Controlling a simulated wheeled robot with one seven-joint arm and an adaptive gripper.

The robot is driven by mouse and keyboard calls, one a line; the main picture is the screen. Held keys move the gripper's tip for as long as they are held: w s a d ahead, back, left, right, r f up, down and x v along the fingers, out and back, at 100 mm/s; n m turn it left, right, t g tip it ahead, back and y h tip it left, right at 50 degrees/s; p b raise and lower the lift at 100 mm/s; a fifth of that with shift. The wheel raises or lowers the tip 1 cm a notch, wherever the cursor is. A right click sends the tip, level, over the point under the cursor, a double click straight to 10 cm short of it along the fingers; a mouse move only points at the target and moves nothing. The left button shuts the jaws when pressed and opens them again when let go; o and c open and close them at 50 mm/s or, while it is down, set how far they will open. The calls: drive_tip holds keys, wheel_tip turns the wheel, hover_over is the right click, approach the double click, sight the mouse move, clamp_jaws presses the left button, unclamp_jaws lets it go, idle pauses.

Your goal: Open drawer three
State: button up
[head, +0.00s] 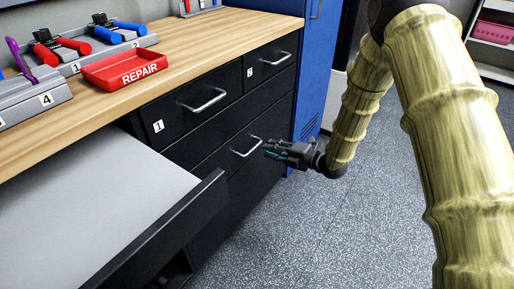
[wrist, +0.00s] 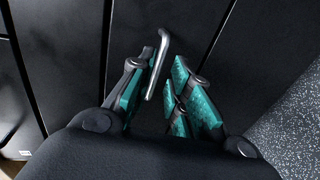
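The wide black drawer (head: 225,170) below drawers 1 and 2 looks shut, and no number shows on it in the head view. Its metal bar handle (head: 247,147) faces my gripper (head: 272,149), which is just to its right. In the wrist view the handle (wrist: 157,66) stands between the teal-padded fingers of my gripper (wrist: 155,85). The fingers are apart, with the handle close to the left finger and a gap to the right ones. I cannot tell whether the left finger touches it.
Drawer 1 (head: 190,112) and drawer 2 (head: 270,61) are shut above. A grey panel with a black front edge (head: 185,228) juts out at the left. A red REPAIR tray (head: 108,78) sits on the wooden worktop (head: 200,40). Speckled floor (head: 300,235) is clear at right.

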sight(257, 144)
drive_tip(key=shift+b+x, duration=0.75)
drive_tip(key=shift+x, duration=2.85)
drive_tip(key=shift+c, duration=0.3)
clamp_jaws()
